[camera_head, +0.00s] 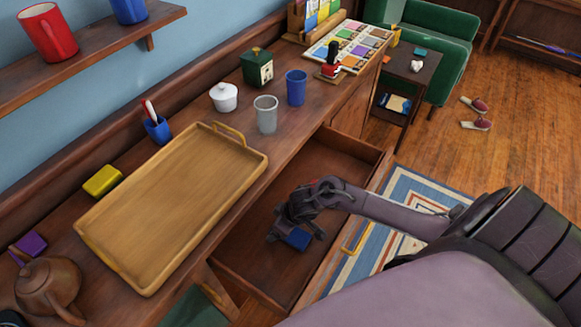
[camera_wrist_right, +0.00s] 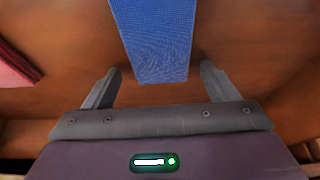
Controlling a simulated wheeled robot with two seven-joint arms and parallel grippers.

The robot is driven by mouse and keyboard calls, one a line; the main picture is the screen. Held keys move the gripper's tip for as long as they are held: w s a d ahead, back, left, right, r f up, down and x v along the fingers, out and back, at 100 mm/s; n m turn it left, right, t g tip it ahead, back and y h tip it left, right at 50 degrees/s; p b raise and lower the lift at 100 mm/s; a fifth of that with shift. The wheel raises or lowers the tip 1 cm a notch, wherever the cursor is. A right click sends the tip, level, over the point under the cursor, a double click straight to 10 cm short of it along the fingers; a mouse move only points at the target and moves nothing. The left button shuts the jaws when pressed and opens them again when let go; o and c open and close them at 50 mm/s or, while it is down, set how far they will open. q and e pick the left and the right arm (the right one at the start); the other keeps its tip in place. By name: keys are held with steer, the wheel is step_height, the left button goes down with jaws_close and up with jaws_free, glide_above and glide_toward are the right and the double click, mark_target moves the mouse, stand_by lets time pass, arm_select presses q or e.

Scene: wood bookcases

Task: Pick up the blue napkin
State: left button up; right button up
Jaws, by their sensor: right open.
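The blue napkin (camera_head: 297,239) lies inside the open wooden drawer (camera_head: 330,160), partly covered by my right gripper (camera_head: 294,232) in the head view. In the right wrist view the napkin (camera_wrist_right: 155,38) is a flat blue woven strip running in from the top edge. Its near end lies between the two fingers of my right gripper (camera_wrist_right: 160,70), with a gap on each side. The right gripper is open, and neither finger visibly touches the napkin. I cannot tell its exact height above the drawer floor. My left gripper is not in view.
The drawer's walls and front with a yellow handle (camera_head: 355,238) surround my right gripper. The wooden tray (camera_head: 170,205), grey cup (camera_head: 266,115) and blue cup (camera_head: 296,88) stand on the counter above. A reddish thing (camera_wrist_right: 15,65) shows at the wrist view's left.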

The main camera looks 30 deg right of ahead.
steer(key=shift+f, duration=0.15)
steer(key=c, duration=1.1)
steer(key=shift+o, duration=0.2)
